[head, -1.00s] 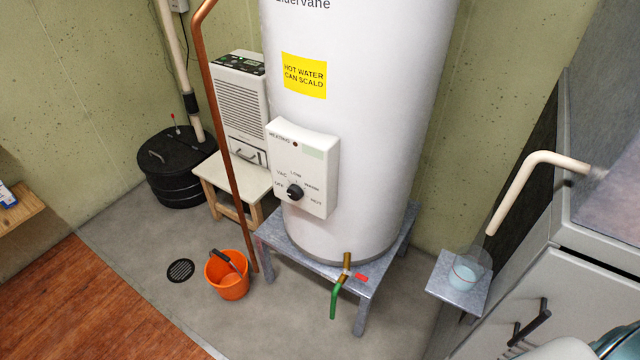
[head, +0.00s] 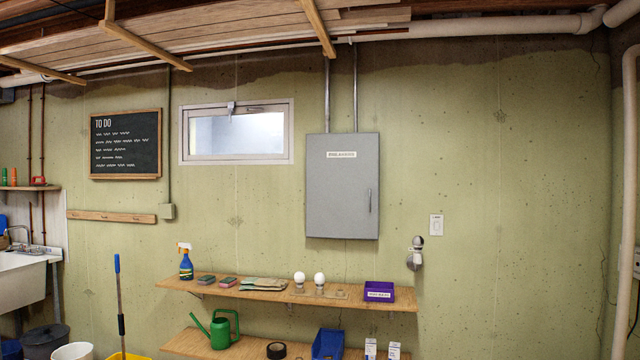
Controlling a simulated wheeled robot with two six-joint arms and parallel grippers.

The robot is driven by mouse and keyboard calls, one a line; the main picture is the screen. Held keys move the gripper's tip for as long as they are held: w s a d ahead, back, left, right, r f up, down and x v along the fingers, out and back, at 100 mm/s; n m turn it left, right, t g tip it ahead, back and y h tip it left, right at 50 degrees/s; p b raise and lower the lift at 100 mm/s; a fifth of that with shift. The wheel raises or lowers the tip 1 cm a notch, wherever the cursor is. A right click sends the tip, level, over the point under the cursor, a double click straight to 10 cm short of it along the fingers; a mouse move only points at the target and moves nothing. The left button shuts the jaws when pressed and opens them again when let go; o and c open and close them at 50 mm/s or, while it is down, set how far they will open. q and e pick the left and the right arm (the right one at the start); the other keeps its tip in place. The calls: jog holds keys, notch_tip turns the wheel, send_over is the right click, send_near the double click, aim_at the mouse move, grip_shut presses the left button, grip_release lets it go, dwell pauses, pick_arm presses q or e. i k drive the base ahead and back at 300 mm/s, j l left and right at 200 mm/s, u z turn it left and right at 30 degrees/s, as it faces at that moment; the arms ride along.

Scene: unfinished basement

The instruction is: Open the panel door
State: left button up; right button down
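A grey electrical panel (head: 335,190) is mounted on the green concrete wall, a little right of the middle of the head view. Its door looks shut and flat. A white label (head: 341,155) is near its top. A slim vertical handle (head: 370,200) is on the door's right side. Two conduits (head: 327,95) run up from its top. Neither of my grippers shows in the head view.
A wooden shelf (head: 222,289) below the panel holds a spray bottle (head: 186,262), light bulbs and a purple box (head: 379,291). A lower shelf (head: 190,344) holds a green watering can (head: 219,328). A wall lamp (head: 415,252) sits right of the panel. A mop handle (head: 119,300) stands at left.

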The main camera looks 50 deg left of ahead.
aim_at(342, 169)
jog(key=u, duration=1.4)
jog(key=i+z, duration=0.35)
jog(key=z, duration=0.15)
jog(key=i+j+z, duration=0.2)
jog(key=i+z, duration=0.15)
jog(key=z, duration=0.15)
